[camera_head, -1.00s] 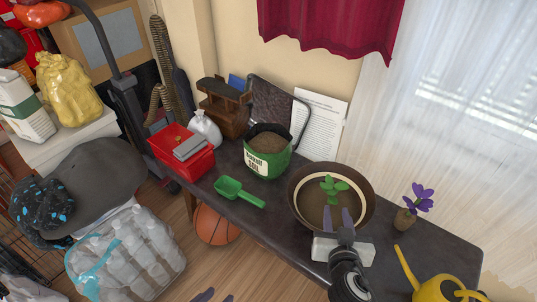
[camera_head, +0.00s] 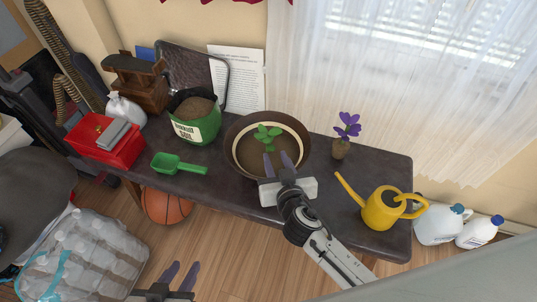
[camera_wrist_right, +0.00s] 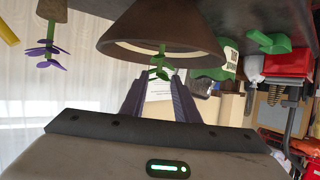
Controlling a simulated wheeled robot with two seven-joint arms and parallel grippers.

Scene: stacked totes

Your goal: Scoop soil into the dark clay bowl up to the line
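The dark clay bowl (camera_head: 233,168) stands on the dark bench with a pale ring inside its wall, brown soil below that ring and a green seedling (camera_head: 267,134) in it. My right gripper (camera_head: 278,161) is open over the bowl's near rim, its purple fingers apart and empty. In the right wrist view the seedling (camera_wrist_right: 160,65) shows just beyond the fingertips, not gripped. The green scoop (camera_head: 178,164) lies on the bench left of the bowl. The open green soil bag (camera_head: 196,131) stands behind it, full of soil. My left gripper (camera_head: 181,273) is open and empty, below the bench front.
A yellow watering can (camera_head: 382,211) and a purple flower in a small pot (camera_head: 340,149) stand right of the bowl. A red toolbox (camera_head: 107,143) is at the left. A basketball (camera_head: 167,205) lies on the floor below. Bench surface around the scoop is clear.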

